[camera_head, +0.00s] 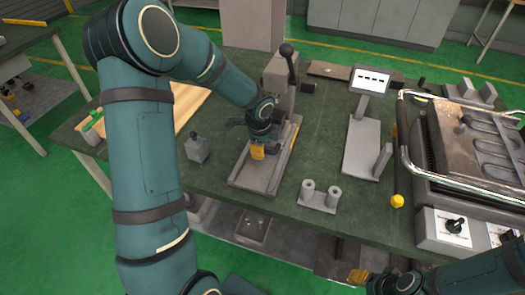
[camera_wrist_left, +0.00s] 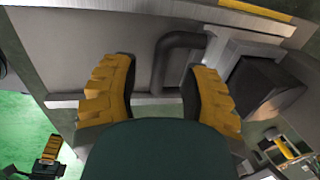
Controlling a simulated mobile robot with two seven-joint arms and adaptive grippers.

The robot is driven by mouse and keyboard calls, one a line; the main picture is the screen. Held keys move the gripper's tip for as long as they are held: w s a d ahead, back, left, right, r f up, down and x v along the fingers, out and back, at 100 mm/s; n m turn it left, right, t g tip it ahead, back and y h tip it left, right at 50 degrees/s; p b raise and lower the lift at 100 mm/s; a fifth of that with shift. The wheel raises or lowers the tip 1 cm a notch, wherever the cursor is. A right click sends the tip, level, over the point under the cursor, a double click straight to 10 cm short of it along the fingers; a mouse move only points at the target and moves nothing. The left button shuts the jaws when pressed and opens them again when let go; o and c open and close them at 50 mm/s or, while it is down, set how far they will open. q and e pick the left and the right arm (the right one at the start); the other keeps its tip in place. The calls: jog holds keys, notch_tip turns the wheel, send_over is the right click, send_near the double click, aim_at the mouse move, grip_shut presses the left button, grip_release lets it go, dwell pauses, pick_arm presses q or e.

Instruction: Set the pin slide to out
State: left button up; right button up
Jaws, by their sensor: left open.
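The slide fixture (camera_head: 247,178), a grey metal base with raised rails, stands on the green table. My left gripper (camera_head: 258,152) hangs over it, pointing down. In the left wrist view the left gripper (camera_wrist_left: 160,85) is open, with yellow ridged fingers apart. A dark bent handle (camera_wrist_left: 178,45) shows just beyond the gap between the fingers; I cannot tell whether they touch it. A dark block (camera_wrist_left: 265,88) lies right of the fingers. The pin itself is not clear, and my arm hides part of the fixture. My right gripper (camera_head: 358,276) is low at the right, partly shown.
A post with a black-knobbed lever (camera_head: 288,60) stands behind the fixture. A small grey switch box (camera_head: 196,148) is to its left, and two grey cylinders (camera_head: 320,195) on a plate are to its right. A display stand (camera_head: 368,82) and a heater unit (camera_head: 470,130) stand farther right.

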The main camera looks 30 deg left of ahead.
pick_arm(q)
jog(key=shift+w+f, duration=0.15)
jog(key=shift+f, duration=0.7)
grip_shut()
